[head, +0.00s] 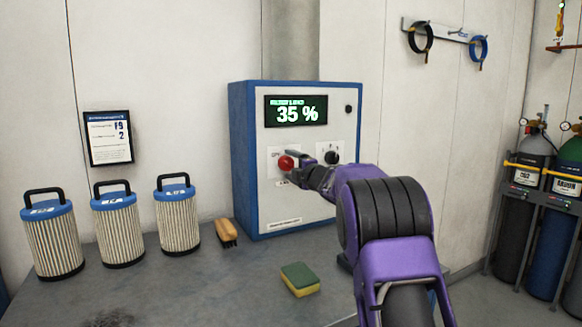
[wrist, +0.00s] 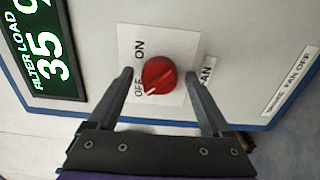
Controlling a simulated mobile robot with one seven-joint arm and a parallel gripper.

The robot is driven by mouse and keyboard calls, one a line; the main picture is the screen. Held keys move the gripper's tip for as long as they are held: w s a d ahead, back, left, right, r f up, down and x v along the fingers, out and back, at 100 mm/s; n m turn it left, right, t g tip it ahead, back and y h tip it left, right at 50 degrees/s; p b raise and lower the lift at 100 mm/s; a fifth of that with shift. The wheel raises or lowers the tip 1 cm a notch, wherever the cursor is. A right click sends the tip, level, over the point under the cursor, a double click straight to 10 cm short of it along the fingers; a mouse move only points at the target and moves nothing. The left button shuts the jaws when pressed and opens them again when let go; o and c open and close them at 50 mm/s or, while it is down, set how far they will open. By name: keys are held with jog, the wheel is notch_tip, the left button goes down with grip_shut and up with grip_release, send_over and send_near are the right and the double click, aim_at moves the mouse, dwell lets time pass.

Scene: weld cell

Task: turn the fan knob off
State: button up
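The fan knob (wrist: 158,72) is red and round, on a white plate marked ON and OFF with a FAN label beside it. Its white pointer mark points to the lower left in the wrist view, toward the OFF word. My gripper (wrist: 159,74) is open, with one finger on each side of the knob and a visible gap to both. In the head view the red knob (head: 286,163) shows on the front of the blue-and-white control box (head: 245,165), left of my gripper, which partly hides the plate.
The display (head: 296,111) reads 35 %. A black knob (head: 332,157) sits to the right on the box. A brush (head: 226,232), a sponge (head: 299,279) and several filter cartridges (head: 117,228) stand or lie on the bench (head: 190,290). Gas cylinders (head: 526,190) stand at the right.

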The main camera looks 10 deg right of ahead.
jog(key=shift+s, duration=0.1)
jog(key=v, duration=1.7)
jog(key=shift+s+r, duration=0.1)
